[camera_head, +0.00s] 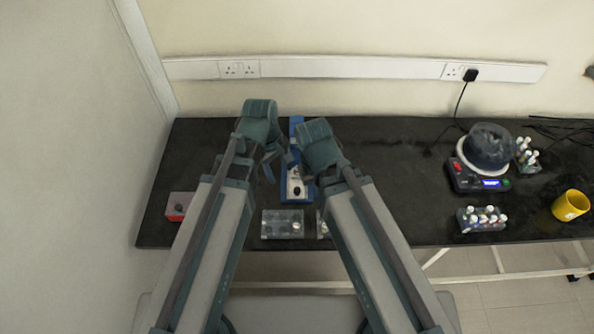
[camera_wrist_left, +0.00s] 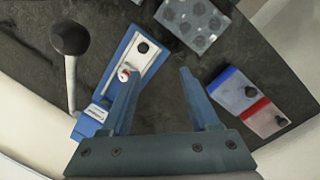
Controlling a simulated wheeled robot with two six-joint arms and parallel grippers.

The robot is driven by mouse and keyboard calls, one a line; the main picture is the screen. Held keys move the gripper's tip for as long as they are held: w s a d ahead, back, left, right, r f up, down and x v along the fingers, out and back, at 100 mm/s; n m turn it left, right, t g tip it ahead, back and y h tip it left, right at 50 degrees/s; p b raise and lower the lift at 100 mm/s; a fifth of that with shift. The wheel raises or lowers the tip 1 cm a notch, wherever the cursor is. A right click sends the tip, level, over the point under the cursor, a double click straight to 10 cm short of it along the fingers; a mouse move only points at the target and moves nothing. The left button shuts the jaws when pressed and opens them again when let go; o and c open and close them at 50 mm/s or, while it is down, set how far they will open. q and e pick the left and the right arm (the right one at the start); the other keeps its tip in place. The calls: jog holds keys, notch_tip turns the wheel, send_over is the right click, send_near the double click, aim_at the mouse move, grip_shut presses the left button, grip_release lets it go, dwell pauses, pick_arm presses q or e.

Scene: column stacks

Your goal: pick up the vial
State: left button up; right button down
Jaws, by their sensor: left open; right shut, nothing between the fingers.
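A small round red-and-white top, seemingly the vial's cap (camera_wrist_left: 124,74), shows in the left wrist view on the blue and white device (camera_wrist_left: 152,56), right beside my left gripper's left fingertip. Its body is hidden. In the head view the device (camera_head: 296,122) stands behind and between my grippers, which hide part of it. My left gripper (camera_head: 269,166) is open over the device's left side; its spread fingers also show in the left wrist view (camera_wrist_left: 157,73), with nothing seen held between them. My right gripper (camera_head: 296,168) is shut and empty, close to the right of the left one.
A clear rack (camera_head: 282,224) lies in front of the device, and a red-marked block (camera_head: 178,206) at left. A lever with a black ball (camera_wrist_left: 70,38) rises beside the device. At right are a vial rack (camera_head: 482,220), a black machine (camera_head: 480,165) and a yellow cup (camera_head: 570,206).

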pick_arm(q)
jog(key=w+r+n+t+h, duration=0.1)
jog(key=w+r+n+h, duration=0.1)
jog(key=w+n, duration=0.75)
pick_arm(e)
jog(key=b, duration=0.8)
send_over(317, 220)
notch_tip(317, 220, down, 8)
jog(key=r, duration=0.1)
pick_arm(q)
jog(key=n, duration=0.3)
send_over(295, 168)
jog(key=a, duration=0.2)
notch_tip(295, 168, down, 8)
jog(key=shift+h, duration=0.4)
pick_arm(e)
jog(key=shift+w+a+f, duration=0.15)
jog(key=shift+a+f, duration=0.05)
jog(key=shift+a, duration=0.05)
pick_arm(q)
jog(key=shift+d+f, duration=0.1)
jog(key=shift+d, duration=0.05)
pick_arm(e)
jog(key=shift+f, duration=0.1)
